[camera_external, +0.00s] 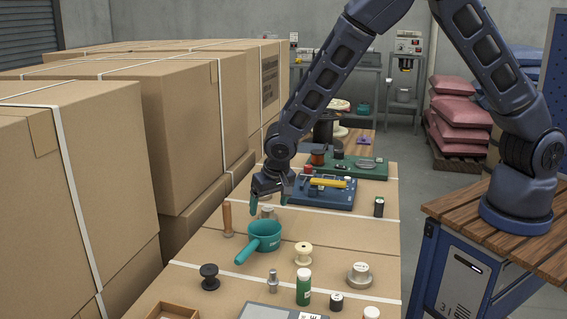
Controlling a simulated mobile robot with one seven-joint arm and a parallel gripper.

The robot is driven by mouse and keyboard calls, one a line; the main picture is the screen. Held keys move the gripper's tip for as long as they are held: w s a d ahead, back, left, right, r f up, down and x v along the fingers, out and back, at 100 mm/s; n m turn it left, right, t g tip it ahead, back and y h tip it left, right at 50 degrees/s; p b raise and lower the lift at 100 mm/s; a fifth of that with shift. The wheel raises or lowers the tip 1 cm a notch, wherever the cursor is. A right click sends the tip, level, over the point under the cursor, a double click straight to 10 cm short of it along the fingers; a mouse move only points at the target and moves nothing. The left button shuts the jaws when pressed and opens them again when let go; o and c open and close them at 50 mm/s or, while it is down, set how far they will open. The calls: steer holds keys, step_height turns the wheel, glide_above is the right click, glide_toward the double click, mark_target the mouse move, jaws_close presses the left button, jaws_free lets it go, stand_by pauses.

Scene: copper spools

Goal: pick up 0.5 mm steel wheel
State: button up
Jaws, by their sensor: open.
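My gripper (270,198) is open, pointing down over the far-left part of the cardboard-topped surface. A small greyish cylinder (267,213) stands just below and between its fingers, partly hidden by the teal pan; I cannot tell if the fingers touch it. A squat silver metal piece with a wide base (360,276) stands at the right, well apart from my gripper. Any size labels are too small to read, so I cannot tell which piece is the 0.5 mm steel wheel.
A teal pan (264,235) and a wooden rod (228,219) stand close to my gripper. A cream spool (303,254), black spool (209,277) and green bottle (303,287) stand nearer the camera. A blue tray (335,202) lies behind right. Tall boxes (190,110) wall the left.

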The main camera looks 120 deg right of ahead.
mark_target(268, 208)
steer(key=x, duration=0.3)
steer(key=shift+d+f, duration=0.1)
steer(key=c, duration=1.1)
